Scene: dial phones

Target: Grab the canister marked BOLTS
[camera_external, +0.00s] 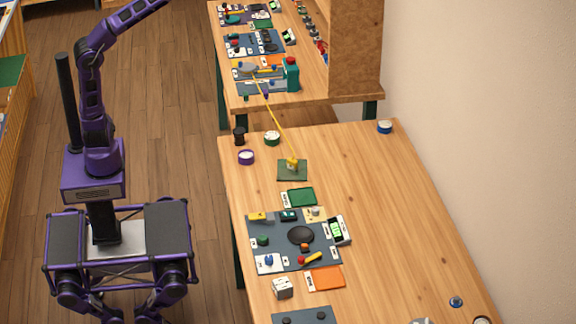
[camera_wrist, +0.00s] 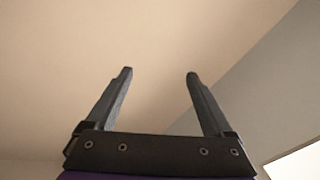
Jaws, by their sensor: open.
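Several small round containers stand on the near table, and no label on them is legible, so I cannot tell which is marked BOLTS. A purple-sided one with a pale top (camera_external: 246,157) and a green-sided one with a pale top (camera_external: 272,138) are near the table's far left corner. A dark one (camera_external: 239,136) stands beside them. A blue one with a pale top (camera_external: 385,127) is at the far right corner. My gripper (camera_wrist: 158,74) is open and empty in the wrist view, facing bare wall and ceiling. In the external view it is beyond the top edge.
The near table (camera_external: 390,220) holds a grey-blue board (camera_external: 272,242) with small parts, a green mat (camera_external: 301,197) and an orange mat (camera_external: 326,278). A yellow cord (camera_external: 277,120) spans to the far table (camera_external: 310,92). The near table's right side is mostly clear. Wooden floor (camera_external: 165,120) lies left.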

